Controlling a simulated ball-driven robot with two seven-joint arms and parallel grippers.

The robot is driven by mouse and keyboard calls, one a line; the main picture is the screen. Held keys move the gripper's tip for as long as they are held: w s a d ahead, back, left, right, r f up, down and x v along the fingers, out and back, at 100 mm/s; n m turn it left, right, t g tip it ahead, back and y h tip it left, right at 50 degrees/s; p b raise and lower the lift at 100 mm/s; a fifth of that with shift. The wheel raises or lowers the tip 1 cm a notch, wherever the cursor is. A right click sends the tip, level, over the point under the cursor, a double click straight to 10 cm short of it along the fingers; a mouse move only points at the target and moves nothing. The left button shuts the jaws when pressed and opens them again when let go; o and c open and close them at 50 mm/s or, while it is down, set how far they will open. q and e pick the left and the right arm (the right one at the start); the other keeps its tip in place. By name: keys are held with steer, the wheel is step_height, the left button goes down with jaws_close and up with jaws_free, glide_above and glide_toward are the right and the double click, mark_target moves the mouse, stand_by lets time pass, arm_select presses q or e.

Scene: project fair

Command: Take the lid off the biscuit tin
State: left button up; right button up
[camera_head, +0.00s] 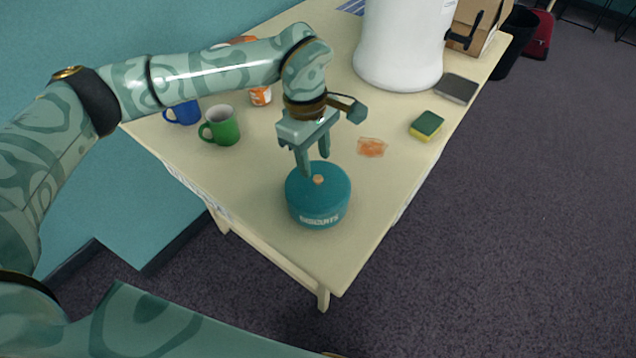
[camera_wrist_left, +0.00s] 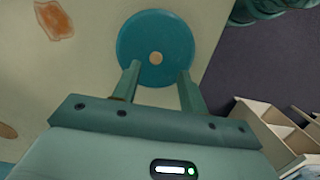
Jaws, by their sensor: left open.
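The biscuit tin (camera_head: 319,207) is a round teal tin near the table's front corner, with its teal lid (camera_head: 334,179) on top. A small light-brown knob (camera_head: 318,180) sits at the middle of the lid. My left gripper (camera_head: 314,168) points down above the lid, with its two fingers apart and nothing between them. In the left wrist view the lid (camera_wrist_left: 150,28) shows from above, with the knob (camera_wrist_left: 156,58) ahead of the gap between the fingertips (camera_wrist_left: 158,72). I cannot tell whether the fingers touch the lid. My right gripper is not in view.
A green mug (camera_head: 222,127), a blue mug (camera_head: 184,113) and an orange-and-white jar (camera_head: 261,96) stand behind the gripper. An orange stain-like patch (camera_head: 372,147), a sponge (camera_head: 426,126) and a large white container (camera_head: 400,45) are to the right. The table's front edge is close to the tin.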

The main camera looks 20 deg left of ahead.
mark_target(318, 177)
arm_select(q)
steer(key=f, duration=0.5)
steer(key=shift+w+d+f, duration=0.2)
steer(key=shift+w+f, duration=0.05)
steer(key=shift+f, duration=0.1)
jaws_close()
